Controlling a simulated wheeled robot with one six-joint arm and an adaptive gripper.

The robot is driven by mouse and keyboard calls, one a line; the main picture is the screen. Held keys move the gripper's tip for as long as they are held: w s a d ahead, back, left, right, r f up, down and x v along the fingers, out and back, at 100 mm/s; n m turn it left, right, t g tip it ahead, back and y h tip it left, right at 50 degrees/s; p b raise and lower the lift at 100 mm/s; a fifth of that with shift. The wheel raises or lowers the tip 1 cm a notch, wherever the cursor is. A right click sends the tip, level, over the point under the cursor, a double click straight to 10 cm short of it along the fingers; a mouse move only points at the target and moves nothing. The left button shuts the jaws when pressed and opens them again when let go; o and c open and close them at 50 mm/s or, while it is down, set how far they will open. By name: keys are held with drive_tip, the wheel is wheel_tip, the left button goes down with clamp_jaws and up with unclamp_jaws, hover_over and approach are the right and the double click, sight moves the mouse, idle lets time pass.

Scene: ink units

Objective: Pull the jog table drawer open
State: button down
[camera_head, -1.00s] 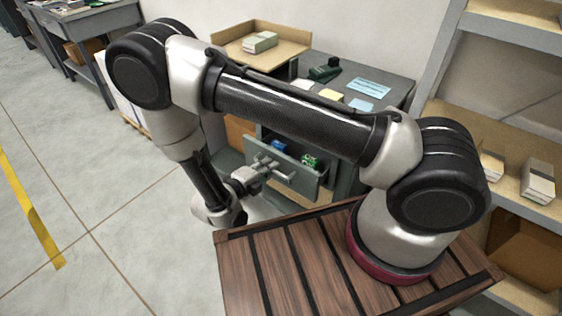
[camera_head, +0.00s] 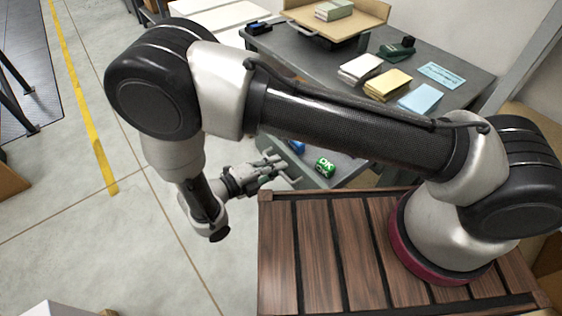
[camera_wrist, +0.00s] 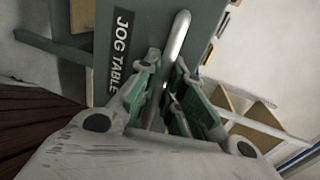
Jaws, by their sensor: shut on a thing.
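The grey drawer front (camera_wrist: 150,22) carries a dark "JOG TABLE" label (camera_wrist: 121,45) in the wrist view. Its silver bar handle (camera_wrist: 179,38) runs between the green-padded fingers of my gripper (camera_wrist: 168,85), which is shut on it. The drawer stands open, with a blue item (camera_head: 296,147) and a green item (camera_head: 324,167) showing inside. My arm hides part of the drawer and the grey table (camera_head: 330,70) above it.
On the table top are a white stack (camera_head: 360,68), a yellow stack (camera_head: 388,84), a blue pad (camera_head: 420,98) and a dark green device (camera_head: 398,46). A cardboard tray (camera_head: 365,22) stands at the back. Open floor (camera_head: 120,220) lies to the left.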

drive_tip(key=shift+a, duration=0.1)
drive_tip(key=c, duration=1.5)
unclamp_jaws()
drive_tip(key=v, duration=1.2)
